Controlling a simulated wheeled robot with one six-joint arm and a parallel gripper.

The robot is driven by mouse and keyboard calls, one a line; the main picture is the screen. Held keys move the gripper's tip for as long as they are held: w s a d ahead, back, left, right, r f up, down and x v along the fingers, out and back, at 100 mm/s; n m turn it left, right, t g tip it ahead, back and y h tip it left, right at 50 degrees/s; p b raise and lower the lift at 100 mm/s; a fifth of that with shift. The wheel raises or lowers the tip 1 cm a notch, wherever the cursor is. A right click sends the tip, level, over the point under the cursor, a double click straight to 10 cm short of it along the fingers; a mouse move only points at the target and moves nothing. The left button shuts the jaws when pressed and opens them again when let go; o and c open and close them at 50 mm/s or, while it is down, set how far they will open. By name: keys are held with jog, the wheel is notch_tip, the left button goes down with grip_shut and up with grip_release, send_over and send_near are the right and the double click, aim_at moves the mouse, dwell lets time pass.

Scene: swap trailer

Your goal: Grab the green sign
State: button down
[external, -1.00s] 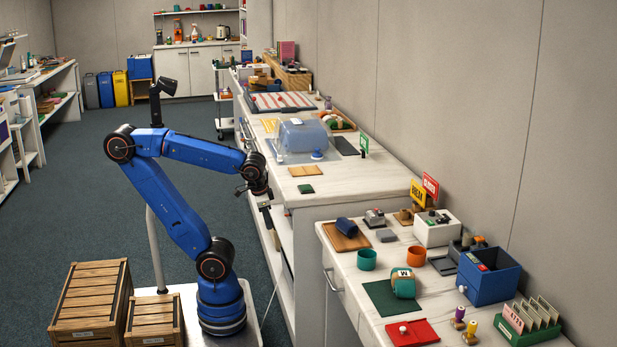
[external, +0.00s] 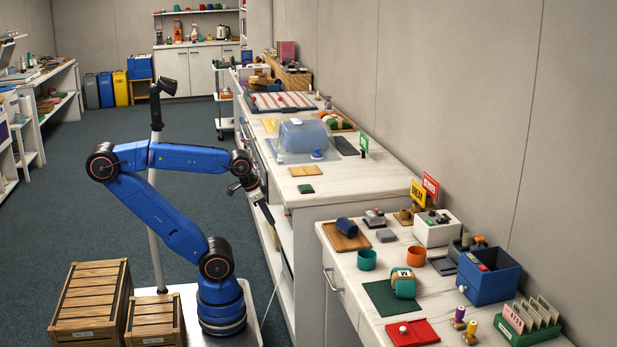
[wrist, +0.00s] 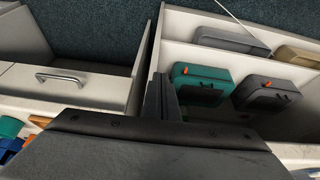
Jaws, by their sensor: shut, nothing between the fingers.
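A small green sign (external: 363,145) stands upright on the long white counter, beside a dark grey mat, in the external view. My gripper (external: 268,219) points down in front of the counter's near end, well to the left of the sign and nearer the camera. It is shut and empty. In the wrist view my gripper's dark fingers (wrist: 163,92) show over open shelves. The sign does not show in the wrist view.
A yellow sign (external: 418,193) and a red sign (external: 430,185) stand on the nearer counter. A clear-lidded blue container (external: 304,136) sits left of the green sign. In the wrist view, a teal case (wrist: 203,85) and a grey case (wrist: 265,96) sit on a shelf.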

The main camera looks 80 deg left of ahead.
jog(key=c, duration=2.4)
grip_release()
jog(key=shift+c, duration=0.2)
jog(key=o, duration=0.6)
jog(key=shift+r, duration=0.1)
